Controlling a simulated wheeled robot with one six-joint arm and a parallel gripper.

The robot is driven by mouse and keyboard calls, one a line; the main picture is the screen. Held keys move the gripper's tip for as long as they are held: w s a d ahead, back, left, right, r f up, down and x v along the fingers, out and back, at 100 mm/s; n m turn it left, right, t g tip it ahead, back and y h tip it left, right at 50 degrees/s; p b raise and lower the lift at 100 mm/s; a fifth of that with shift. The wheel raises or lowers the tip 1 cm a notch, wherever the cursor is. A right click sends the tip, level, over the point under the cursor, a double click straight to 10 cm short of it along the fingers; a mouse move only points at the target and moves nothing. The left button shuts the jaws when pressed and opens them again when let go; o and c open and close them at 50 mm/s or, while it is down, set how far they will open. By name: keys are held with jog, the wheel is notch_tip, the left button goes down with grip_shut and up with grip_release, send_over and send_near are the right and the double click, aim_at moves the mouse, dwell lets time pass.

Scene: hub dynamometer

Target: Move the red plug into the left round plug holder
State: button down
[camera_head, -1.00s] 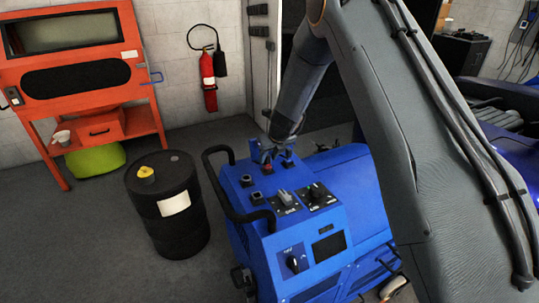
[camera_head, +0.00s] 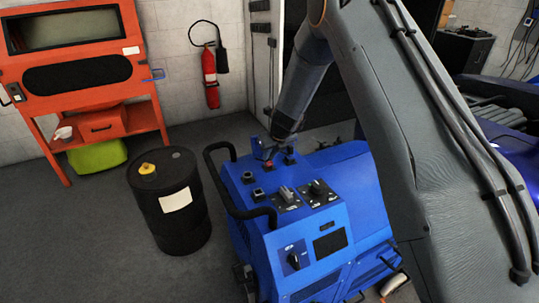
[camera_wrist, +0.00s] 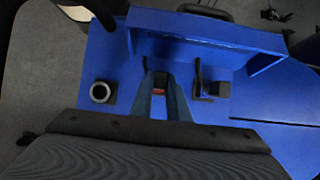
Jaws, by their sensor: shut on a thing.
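My gripper (camera_head: 265,153) is over the far left part of the blue machine's top. In the wrist view its fingers (camera_wrist: 160,98) are shut on the red plug (camera_wrist: 159,91), of which only a small red part shows between them. The red plug (camera_head: 268,163) is also a small spot in the head view. A round, ring-like holder (camera_wrist: 100,91) is left of the fingers in the wrist view, apart from them. Near-left dark holders (camera_head: 247,177) and (camera_head: 257,194) show on the machine top in the head view. I cannot tell whether the plug touches the panel.
The blue machine (camera_head: 300,225) has black switches (camera_head: 285,197) and a black handle (camera_head: 222,185) on its left side. A dark fitting (camera_wrist: 215,89) is right of the fingers. A black barrel (camera_head: 170,210) stands left of the machine, with open floor around it.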

jog(key=shift+r+p, duration=2.15)
jog(key=shift+p, duration=0.75)
jog(key=s+a, duration=0.6)
jog(key=a, duration=0.2)
jog(key=shift+s+a, duration=0.15)
jog(key=shift+s, duration=0.2)
jog(key=shift+f, duration=0.15)
dwell(0.5)
jog(key=shift+f+b, duration=0.4)
jog(key=shift+b, duration=0.25)
jog(key=shift+f+b, duration=1.45)
jog(key=shift+b, duration=0.65)
jog(key=c, duration=1.6)
grip_release()
